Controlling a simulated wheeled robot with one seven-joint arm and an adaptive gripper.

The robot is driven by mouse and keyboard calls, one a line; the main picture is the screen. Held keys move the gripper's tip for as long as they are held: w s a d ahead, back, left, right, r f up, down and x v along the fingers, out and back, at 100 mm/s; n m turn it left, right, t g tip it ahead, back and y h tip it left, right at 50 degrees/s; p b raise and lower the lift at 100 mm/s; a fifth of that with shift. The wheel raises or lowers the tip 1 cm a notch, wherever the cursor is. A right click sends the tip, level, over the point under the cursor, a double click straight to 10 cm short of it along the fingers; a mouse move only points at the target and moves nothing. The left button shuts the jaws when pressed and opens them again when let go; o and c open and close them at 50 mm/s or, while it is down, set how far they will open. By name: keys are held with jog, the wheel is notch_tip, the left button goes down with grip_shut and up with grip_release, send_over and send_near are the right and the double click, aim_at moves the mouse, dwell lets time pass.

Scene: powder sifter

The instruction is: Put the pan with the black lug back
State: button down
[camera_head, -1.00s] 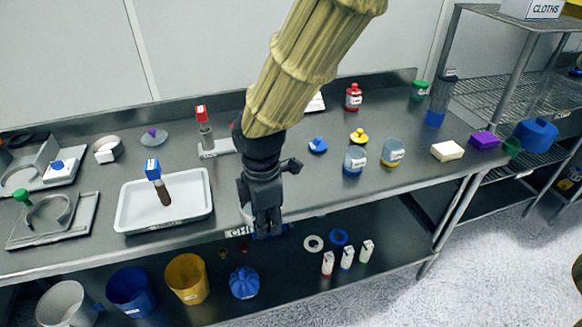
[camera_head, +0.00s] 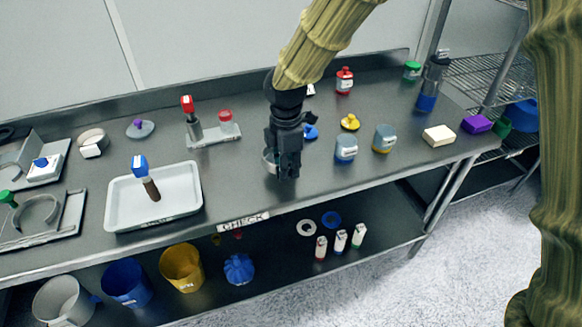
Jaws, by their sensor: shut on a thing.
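My gripper (camera_head: 288,172) is at the centre of the view, over the bench top near the CHECK label. It is shut on a small grey round pan (camera_head: 269,158), whose curved wall shows just left of the fingers. The fingers cover the rest of the pan, so its lug and the lug's colour are hidden. I cannot tell whether the pan touches the bench. Another grey pan (camera_head: 92,137) with a pale lug stands at the back left. A grey stand with a curved cradle and green knob (camera_head: 38,214) is at the left edge, partly cut off.
A white tray (camera_head: 120,212) holding a blue-topped brush is left of my gripper. A rack with red-topped items (camera_head: 214,137) stands behind it. Jars (camera_head: 346,148) and a yellow-knobbed lid (camera_head: 350,122) are to the right. The bench (camera_head: 235,190) between tray and gripper is clear.

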jog(key=shift+w+d, duration=0.3)
jog(key=shift+w, duration=0.2)
jog(key=shift+w+d, duration=0.25)
jog(key=shift+w, duration=0.2)
jog(key=shift+f+p, duration=0.55)
jog(key=shift+f, duration=1.3)
jog(key=shift+f, duration=0.15)
jog(key=c, duration=1.2)
grip_release()
jog(key=shift+w, duration=0.1)
notch_tip(320, 180, up, 12)
jog(key=b, duration=0.1)
